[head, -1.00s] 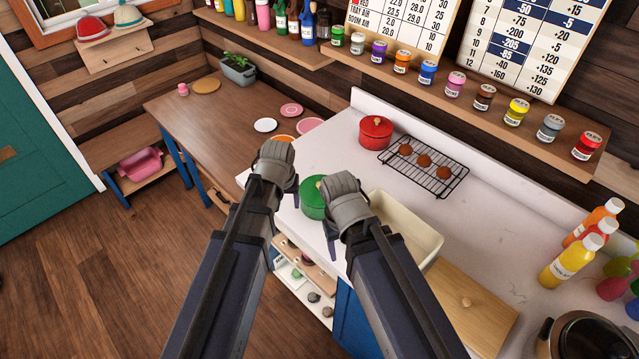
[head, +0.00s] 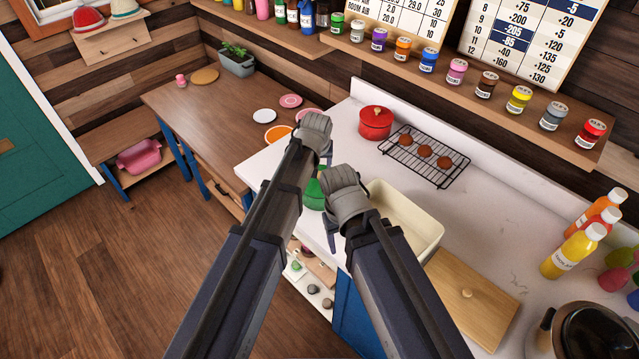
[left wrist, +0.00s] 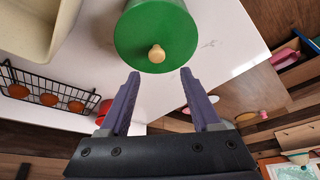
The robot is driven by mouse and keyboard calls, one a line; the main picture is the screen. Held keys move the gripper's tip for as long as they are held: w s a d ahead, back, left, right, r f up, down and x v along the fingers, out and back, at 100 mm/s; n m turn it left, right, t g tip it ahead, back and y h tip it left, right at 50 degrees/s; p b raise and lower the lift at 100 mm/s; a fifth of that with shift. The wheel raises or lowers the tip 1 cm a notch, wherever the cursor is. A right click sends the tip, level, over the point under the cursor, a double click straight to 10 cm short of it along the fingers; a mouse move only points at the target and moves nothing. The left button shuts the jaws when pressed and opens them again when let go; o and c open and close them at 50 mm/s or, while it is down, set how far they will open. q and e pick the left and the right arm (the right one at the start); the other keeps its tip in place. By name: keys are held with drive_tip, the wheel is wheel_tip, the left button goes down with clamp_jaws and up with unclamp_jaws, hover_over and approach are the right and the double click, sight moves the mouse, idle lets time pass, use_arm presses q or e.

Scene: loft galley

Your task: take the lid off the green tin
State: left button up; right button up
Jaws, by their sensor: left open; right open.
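The green tin (head: 314,194) stands on the white counter, partly hidden behind my two grippers in the head view. In the left wrist view the green lid (left wrist: 140,30) shows with a pale wooden knob (left wrist: 157,54) on it. My left gripper (left wrist: 160,76) is open, its two fingers apart and pointing toward the lid, with the knob just beyond the gap between the tips. In the head view my left gripper (head: 326,158) is above the far side of the tin. My right gripper (head: 332,228) is open and empty, just right of the tin.
A cream bin (head: 412,215) is right of the tin. A red pot (head: 375,123) and a wire rack (head: 450,165) with brown balls stand behind. Counter between rack and bottles (head: 575,250) is clear.

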sight(319, 174)
use_arm(q)
drive_tip(key=shift+f+b, duration=0.5)
drive_tip(key=b+x, duration=0.2)
drive_tip(key=x, duration=0.1)
drive_tip(key=b+x, duration=0.1)
drive_tip(key=b, duration=0.1)
drive_tip(key=shift+s+d+f, duration=0.15)
drive_tip(key=shift+s+f, duration=0.1)
drive_tip(key=shift+f, duration=0.05)
drive_tip(key=shift+r, duration=0.1)
clamp_jaws()
